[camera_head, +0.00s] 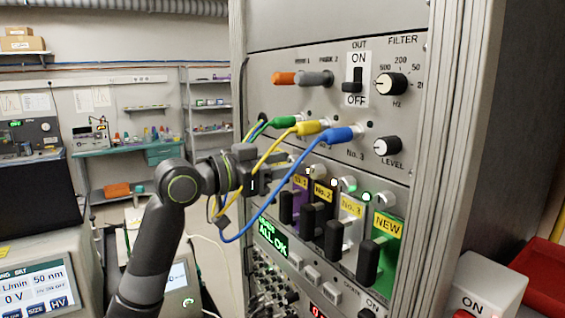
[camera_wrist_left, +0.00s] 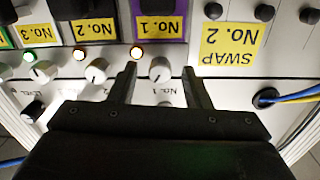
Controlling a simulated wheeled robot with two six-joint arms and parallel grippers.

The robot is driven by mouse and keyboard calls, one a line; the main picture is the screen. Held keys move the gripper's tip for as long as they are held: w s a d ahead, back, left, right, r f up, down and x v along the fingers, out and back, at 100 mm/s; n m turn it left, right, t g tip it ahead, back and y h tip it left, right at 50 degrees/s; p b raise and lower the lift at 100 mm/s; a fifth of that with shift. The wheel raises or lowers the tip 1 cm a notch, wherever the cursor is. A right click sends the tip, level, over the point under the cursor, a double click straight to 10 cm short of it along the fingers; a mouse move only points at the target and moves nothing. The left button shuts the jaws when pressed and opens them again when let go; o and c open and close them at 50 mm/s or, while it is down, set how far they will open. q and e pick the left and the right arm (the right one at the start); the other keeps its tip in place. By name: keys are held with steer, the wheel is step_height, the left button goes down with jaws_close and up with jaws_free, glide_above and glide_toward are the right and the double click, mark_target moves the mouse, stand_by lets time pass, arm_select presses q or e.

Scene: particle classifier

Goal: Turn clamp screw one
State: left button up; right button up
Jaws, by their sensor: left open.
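The round white knob of clamp screw one (camera_wrist_left: 160,68) sits just below the purple No. 1 module (camera_wrist_left: 160,22) in the upside-down left wrist view. My left gripper (camera_wrist_left: 160,76) is open, with one finger on each side of this knob. I cannot tell whether the fingers touch it. In the head view my left gripper (camera_head: 288,162) is at the rack front, above the purple module (camera_head: 300,196); clamp screw one cannot be made out there. My right gripper is not in view.
The blue cable (camera_head: 285,190) and yellow cable (camera_head: 268,158) hang close around my left wrist. Other white clamp knobs (camera_head: 348,184) sit to the right, above modules with black handles (camera_head: 333,240). A yellow SWAP No. 2 label (camera_wrist_left: 230,46) is beside the purple module.

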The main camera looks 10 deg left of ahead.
arm_select(q)
jaws_close()
